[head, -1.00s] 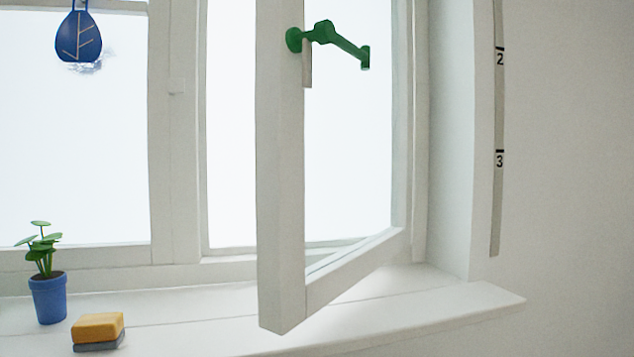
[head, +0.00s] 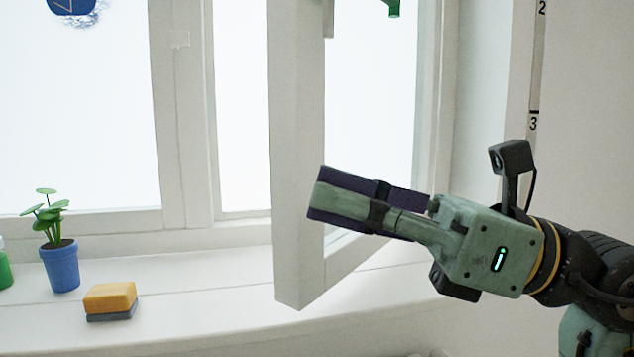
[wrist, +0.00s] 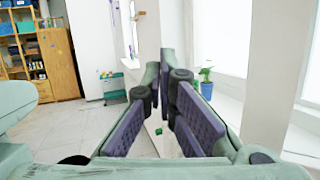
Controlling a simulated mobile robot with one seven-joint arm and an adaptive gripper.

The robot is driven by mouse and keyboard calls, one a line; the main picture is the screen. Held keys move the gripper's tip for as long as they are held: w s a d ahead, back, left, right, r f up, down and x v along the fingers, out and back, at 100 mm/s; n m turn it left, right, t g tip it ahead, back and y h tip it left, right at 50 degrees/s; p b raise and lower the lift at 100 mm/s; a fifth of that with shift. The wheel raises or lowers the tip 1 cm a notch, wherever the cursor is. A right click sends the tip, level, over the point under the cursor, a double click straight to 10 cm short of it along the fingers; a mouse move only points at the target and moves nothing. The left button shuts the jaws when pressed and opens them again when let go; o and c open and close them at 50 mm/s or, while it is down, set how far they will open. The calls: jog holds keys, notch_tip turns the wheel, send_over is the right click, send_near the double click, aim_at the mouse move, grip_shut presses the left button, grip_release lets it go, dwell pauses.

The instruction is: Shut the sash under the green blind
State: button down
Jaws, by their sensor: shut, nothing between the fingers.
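The white sash (head: 298,150) stands open into the room, its free edge toward me and its lower corner over the sill. No green blind is in view. My gripper (head: 318,195) is shut and empty, pointing left. In the head view it overlaps the lower part of the sash, its tips near the free edge; contact cannot be told. In the wrist view its dark-padded fingers (wrist: 164,72) come together ahead.
On the sill (head: 215,296) are a blue potted plant (head: 62,266), a yellow and grey sponge (head: 110,300) and a green bottle (head: 3,268) at the left edge. A blue ornament (head: 72,5) hangs upper left. A wooden cupboard (wrist: 58,62) stands far left in the wrist view.

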aim_at(308, 187)
jog(key=w+d+f+m+t+h, duration=0.25)
jog(key=d+m+t+h, duration=0.3)
jog(key=d+t, duration=0.4)
jog(key=shift+h, duration=0.25)
jog(key=p+x, duration=0.1)
jog(key=x, duration=0.3)
jog(key=p+x, duration=0.1)
jog(key=x, duration=0.3)
jog(key=p+x, duration=0.1)
jog(key=x, duration=0.3)
jog(key=shift+w+a+r+p, duration=0.1)
jog(key=shift+w+r+p, duration=0.25)
jog(key=shift+w+r, duration=0.1)
jog(key=shift+w+a+f, duration=0.15)
jog(key=shift+w+a, duration=0.15)
jog(key=shift+a, duration=0.15)
jog(key=shift+w+a, duration=0.1)
